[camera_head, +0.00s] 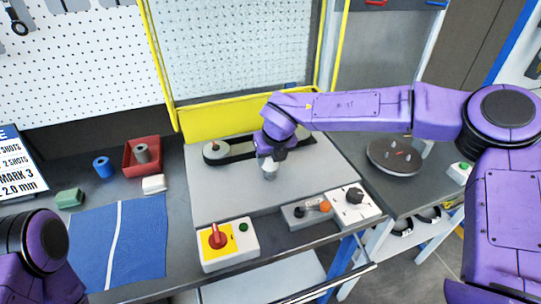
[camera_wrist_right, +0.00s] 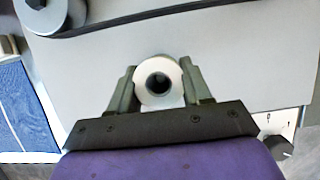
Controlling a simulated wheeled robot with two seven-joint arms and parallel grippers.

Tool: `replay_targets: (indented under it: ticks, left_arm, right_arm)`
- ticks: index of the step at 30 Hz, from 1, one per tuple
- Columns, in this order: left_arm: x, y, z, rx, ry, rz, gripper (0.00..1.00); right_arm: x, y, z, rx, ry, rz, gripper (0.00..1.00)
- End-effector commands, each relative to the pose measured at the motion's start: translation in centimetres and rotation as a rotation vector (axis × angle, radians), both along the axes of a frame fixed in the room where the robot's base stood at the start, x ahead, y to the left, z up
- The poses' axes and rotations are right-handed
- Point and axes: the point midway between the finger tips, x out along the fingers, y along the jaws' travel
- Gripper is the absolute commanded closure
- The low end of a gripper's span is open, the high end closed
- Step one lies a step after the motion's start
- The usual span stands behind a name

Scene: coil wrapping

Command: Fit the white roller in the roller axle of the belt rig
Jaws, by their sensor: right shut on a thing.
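My right gripper (camera_head: 269,166) is shut on the white roller (camera_head: 269,173). In the right wrist view, the roller (camera_wrist_right: 142,91) shows end-on as a white ring with a dark bore between the two fingers (camera_wrist_right: 160,85). The roller is over the grey plate of the belt rig (camera_head: 225,195), in front of the black belt (camera_head: 240,154). A round pulley with a post (camera_head: 215,149) sits at the belt's left end. My arm hides the belt's right part, and I cannot make out the roller axle for certain. My left arm shows at the lower left, but its gripper is out of view.
A yellow guard frame (camera_head: 215,117) stands behind the rig. Left are a red tray (camera_head: 131,168), a blue spool (camera_head: 103,167) and a blue mat (camera_head: 90,245).

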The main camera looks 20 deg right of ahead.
Motion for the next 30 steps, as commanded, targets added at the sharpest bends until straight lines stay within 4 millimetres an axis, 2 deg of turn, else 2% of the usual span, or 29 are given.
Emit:
replay_targets:
  ticks: [30]
  left_arm:
    - [0.0,0.0,-1.8,0.000,0.000,0.000,0.26]
  right_arm:
    - [0.0,0.0,-2.7,0.001,0.000,-0.001,0.85]
